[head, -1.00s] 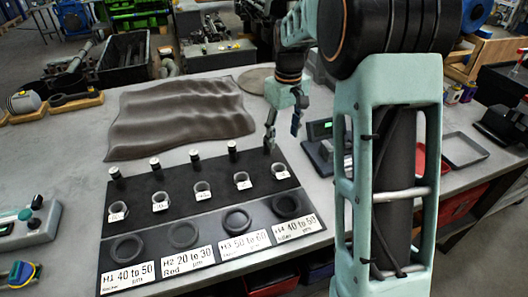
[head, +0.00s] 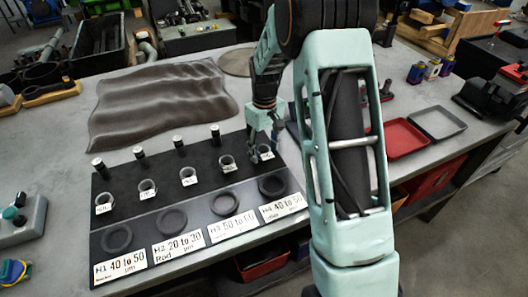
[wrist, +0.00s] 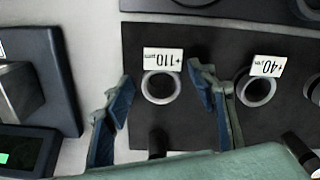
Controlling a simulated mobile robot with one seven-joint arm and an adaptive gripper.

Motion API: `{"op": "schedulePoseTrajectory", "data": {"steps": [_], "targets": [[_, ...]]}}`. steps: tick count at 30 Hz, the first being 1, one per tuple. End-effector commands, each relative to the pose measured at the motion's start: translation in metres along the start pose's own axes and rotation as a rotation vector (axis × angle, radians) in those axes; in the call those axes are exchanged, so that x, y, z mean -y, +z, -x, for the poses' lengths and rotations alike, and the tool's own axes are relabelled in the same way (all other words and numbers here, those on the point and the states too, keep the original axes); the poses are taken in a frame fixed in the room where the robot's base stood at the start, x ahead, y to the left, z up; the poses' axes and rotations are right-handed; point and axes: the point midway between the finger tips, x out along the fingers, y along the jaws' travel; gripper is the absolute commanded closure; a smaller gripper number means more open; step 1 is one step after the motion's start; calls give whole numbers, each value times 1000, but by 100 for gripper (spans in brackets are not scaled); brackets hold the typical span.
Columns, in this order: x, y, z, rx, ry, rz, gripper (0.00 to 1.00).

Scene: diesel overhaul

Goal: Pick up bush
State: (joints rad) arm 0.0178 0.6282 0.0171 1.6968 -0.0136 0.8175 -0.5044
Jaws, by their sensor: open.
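Several grey metal bushes with white tags stand in a row on a black board (head: 135,212). My gripper (head: 264,150) is open over the rightmost bush in the head view, where its fingers partly hide that bush. In the wrist view, the bush tagged +110 (wrist: 161,103) lies between my two spread fingers (wrist: 160,80), with a gap on each side. I cannot tell how far the fingertips are above the board. The neighbouring bush tagged +40 (wrist: 272,88) is just beyond the right finger. Another tagged bush (head: 189,172) sits mid-row.
Black pegs with bright tops (head: 178,141) stand behind the bushes. Dark rings (head: 223,203) lie in front, above labels such as "H3 50 to 60". A rumpled dark mat (head: 160,100) lies behind the board. A red tray (head: 403,139) and a grey tray (head: 437,122) are at right.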

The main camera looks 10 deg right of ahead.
Motion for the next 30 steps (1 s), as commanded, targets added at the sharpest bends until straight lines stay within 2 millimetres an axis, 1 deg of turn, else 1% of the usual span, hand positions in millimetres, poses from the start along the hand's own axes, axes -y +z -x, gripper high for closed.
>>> {"op": "schedulePoseTrajectory", "data": {"steps": [8,18,20,30], "targets": [[0,0,-3,-1,1,0,49],[0,0,-3,-1,0,0,86],[0,0,-3,-1,0,0,92],[0,0,0,-2,1,0,92]]}}
